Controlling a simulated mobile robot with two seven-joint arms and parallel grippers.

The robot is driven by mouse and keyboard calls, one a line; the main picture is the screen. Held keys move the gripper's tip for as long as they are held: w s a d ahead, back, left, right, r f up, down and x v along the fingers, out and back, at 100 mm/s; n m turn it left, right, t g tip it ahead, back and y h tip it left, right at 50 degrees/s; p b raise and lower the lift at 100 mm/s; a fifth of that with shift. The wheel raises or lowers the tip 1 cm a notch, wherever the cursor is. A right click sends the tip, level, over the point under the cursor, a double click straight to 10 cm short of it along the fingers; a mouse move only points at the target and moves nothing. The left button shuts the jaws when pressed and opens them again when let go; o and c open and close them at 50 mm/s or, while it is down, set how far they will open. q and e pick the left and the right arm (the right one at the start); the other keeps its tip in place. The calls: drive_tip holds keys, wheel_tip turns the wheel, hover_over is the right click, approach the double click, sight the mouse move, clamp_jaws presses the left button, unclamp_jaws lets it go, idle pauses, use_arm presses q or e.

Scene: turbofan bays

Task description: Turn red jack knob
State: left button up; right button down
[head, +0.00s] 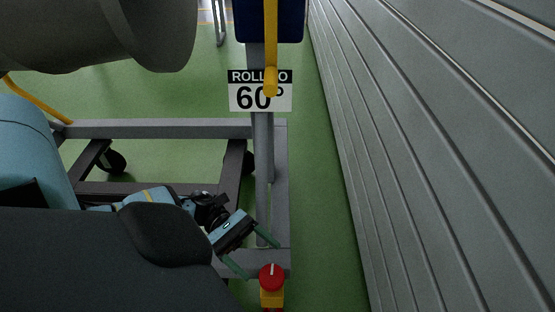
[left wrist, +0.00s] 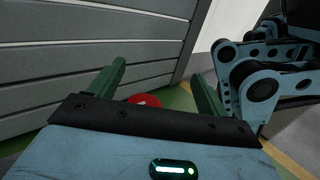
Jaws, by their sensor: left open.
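The red jack knob (head: 271,277) has a pale mark on its top and sits on a yellow jack at the lower corner of a grey wheeled stand. My left gripper (head: 261,259) is open and empty, its two green fingers apart and pointing at the knob from the upper left. In the left wrist view the red knob (left wrist: 144,100) shows between the fingers, its lower part hidden behind the gripper's front edge. I cannot tell whether a finger touches it. My right gripper is not in view.
The grey stand frame (head: 180,128) has dark casters and a "ROLL TO 60°" sign (head: 260,91). A yellow handle (head: 270,50) hangs above the sign. A grey ribbed wall (head: 430,140) runs along the right. Green floor (head: 330,220) lies clear between stand and wall.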

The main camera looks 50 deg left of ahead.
use_arm(q)
drive_tip(key=a+t, duration=0.1)
drive_tip(key=a, duration=0.1)
drive_tip(key=b, duration=0.4)
approach(282, 285)
drive_tip(key=shift+w+d+r+n, duration=0.15)
drive_tip(key=shift+d+r+n, duration=0.15)
drive_tip(key=shift+d+r, duration=0.25)
drive_tip(key=x, duration=0.6)
drive_tip(key=shift+d+f, duration=0.1)
drive_tip(key=shift+f, duration=0.15)
drive_tip(key=shift+d, duration=0.6)
drive_tip(key=c, duration=1)
